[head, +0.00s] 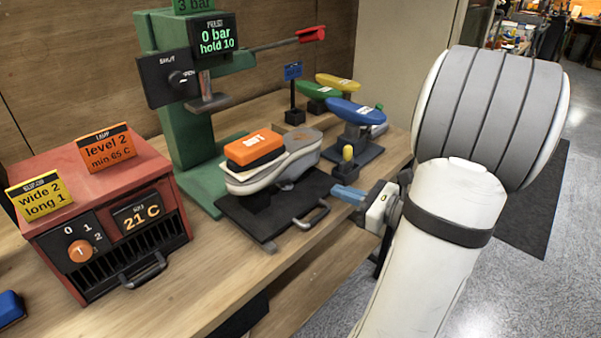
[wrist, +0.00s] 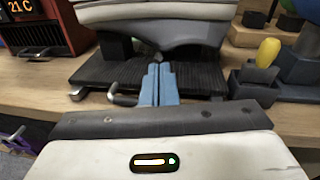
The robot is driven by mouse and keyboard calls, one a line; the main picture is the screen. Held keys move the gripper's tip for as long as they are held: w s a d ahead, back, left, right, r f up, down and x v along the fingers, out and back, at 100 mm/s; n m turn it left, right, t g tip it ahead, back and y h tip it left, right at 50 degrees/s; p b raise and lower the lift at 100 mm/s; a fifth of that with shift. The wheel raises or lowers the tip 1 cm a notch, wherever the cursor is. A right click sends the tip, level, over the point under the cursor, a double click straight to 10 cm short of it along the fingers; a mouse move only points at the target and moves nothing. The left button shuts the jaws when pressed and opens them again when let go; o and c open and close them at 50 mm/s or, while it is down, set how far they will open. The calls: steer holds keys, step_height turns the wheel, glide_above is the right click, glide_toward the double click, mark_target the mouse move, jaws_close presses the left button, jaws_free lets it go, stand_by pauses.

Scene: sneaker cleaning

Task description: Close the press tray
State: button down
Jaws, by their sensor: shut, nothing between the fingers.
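The press tray (head: 245,222) is a black plate that sticks out in front of the green press (head: 185,125). Its grey bar handle (head: 312,215) is on the front edge. A grey sneaker (head: 285,170) is raised above the tray, with an orange block (head: 255,148) on top. My gripper (head: 338,191) has blue fingers, shut and empty, at the tray's right front, close to the handle. In the wrist view the fingers (wrist: 159,70) point at the tray's front edge (wrist: 90,75), just right of the handle (wrist: 120,97). I cannot tell whether they touch.
A red heater box (head: 105,205) with its own handle stands at the left. A blue shoe form (head: 356,111) on a dark stand is behind my gripper, with a yellow-tipped knob (head: 347,153) nearby. The press lever (head: 290,40) reaches right. The wooden bench front (head: 150,310) is mostly bare.

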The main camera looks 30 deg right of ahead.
steer(key=d+f+m+t+h, duration=0.1)
steer(key=d+m+t+h, duration=0.1)
steer(key=d, duration=0.2)
glide_above(313, 184)
steer(key=shift+s+a+r+b, duration=0.1)
steer(key=shift+b, duration=0.3)
